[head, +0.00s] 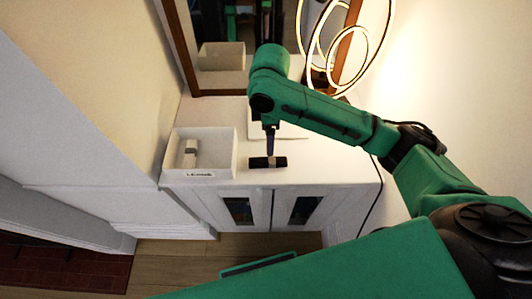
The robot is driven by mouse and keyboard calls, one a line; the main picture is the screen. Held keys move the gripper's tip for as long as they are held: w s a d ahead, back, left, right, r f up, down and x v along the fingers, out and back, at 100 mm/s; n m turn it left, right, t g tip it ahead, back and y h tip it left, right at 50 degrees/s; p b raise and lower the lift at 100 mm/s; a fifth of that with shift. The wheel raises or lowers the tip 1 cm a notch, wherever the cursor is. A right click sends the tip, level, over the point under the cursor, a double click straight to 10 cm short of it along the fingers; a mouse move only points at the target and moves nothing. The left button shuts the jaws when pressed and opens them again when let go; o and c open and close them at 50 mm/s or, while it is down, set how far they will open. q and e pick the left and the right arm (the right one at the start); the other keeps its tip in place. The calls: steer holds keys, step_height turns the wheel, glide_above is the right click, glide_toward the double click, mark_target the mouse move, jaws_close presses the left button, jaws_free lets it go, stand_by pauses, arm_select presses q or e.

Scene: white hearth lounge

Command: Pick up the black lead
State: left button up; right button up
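The black lead (279,162) looks like a small dark bundle with a grey band around its middle. It lies on the white cabinet top (310,172), near its front edge. My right gripper (270,154) points down over the middle of the lead, with its fingertips at or just above the band. I cannot tell whether it touches the lead or how far its fingers are apart. My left gripper is not in view.
A white open box (208,174) with a label stands left of the lead and holds a pale banded bundle (190,153). A brown-framed mirror (182,45) rises behind. A ring lamp (330,45) stands at the back right. A dark cable (375,190) hangs at the cabinet's right side.

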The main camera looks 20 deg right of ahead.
mark_target(268, 161)
steer(key=f, duration=0.4)
steer(key=shift+s, duration=0.4)
steer(key=f, duration=0.2)
steer(key=f+p, duration=0.1)
steer(key=f, duration=0.3)
steer(key=shift+w+a+f+p, duration=0.1)
steer(key=shift+w+f+p, duration=0.25)
steer(key=shift+p, duration=0.05)
steer(key=shift+f, duration=0.15)
steer(key=shift+c, duration=1.2)
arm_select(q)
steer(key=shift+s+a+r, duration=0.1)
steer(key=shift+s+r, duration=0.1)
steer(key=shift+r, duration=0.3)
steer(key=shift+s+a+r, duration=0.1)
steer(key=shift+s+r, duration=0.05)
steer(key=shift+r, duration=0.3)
arm_select(e)
jaws_close()
